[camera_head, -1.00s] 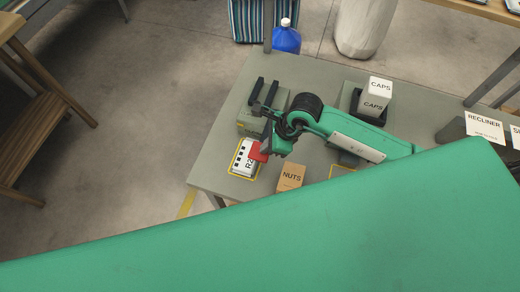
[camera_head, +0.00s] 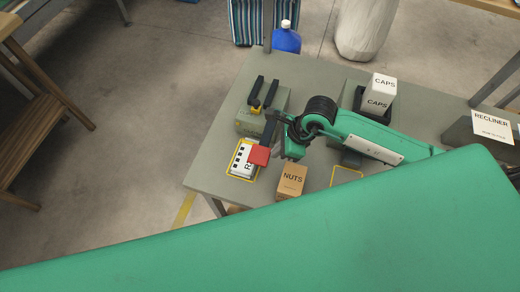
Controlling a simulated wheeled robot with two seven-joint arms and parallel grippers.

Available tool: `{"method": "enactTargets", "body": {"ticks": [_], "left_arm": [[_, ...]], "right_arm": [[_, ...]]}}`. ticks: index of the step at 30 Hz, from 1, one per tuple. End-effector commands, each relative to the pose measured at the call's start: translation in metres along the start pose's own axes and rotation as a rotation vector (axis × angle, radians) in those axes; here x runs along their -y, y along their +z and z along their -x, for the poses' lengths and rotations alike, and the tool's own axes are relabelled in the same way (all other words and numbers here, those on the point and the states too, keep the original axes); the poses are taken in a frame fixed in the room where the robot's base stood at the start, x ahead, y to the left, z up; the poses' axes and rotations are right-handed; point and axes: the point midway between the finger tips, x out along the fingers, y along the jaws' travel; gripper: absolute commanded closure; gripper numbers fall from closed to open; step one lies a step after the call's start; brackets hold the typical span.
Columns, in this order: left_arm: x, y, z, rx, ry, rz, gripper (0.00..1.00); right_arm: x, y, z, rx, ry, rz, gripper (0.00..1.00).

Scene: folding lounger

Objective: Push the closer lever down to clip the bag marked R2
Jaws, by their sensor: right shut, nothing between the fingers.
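The closer (camera_head: 247,121) is a grey-green block on the grey table, with two black upright bars and a small yellow part. A red block (camera_head: 259,155), apparently the lever's grip at the end of a dark bar, overlaps the bag's right side; I cannot tell its height above the bag. The white bag marked R2 (camera_head: 238,160), with black squares, lies in a yellow outline, its label partly covered. My right gripper (camera_head: 283,128) is shut and empty, just right of the dark bar; whether they touch is unclear. My left gripper is not in view.
A NUTS box (camera_head: 291,181) stands near the table's front edge, right of the bag. A white CAPS box (camera_head: 382,87) stands in a dark holder behind my right arm. A green panel (camera_head: 300,235) crosses the foreground. A RECLINER sign (camera_head: 491,127) is at right.

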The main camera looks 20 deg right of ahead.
Motion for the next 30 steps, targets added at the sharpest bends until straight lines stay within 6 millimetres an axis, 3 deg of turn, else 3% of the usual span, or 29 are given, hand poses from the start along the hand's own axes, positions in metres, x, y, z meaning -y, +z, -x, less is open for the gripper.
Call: {"method": "enactTargets", "body": {"ticks": [8, 24, 30], "left_arm": [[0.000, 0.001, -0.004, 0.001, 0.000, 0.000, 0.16], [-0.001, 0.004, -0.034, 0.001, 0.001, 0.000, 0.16], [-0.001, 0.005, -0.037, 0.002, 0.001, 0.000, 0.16]], "right_arm": [[0.000, 0.000, 0.007, 0.002, -0.002, 0.002, 1.00], [0.001, -0.002, 0.116, -0.001, -0.005, 0.002, 1.00], [0.000, -0.002, 0.136, 0.000, -0.002, 0.000, 1.00]]}}
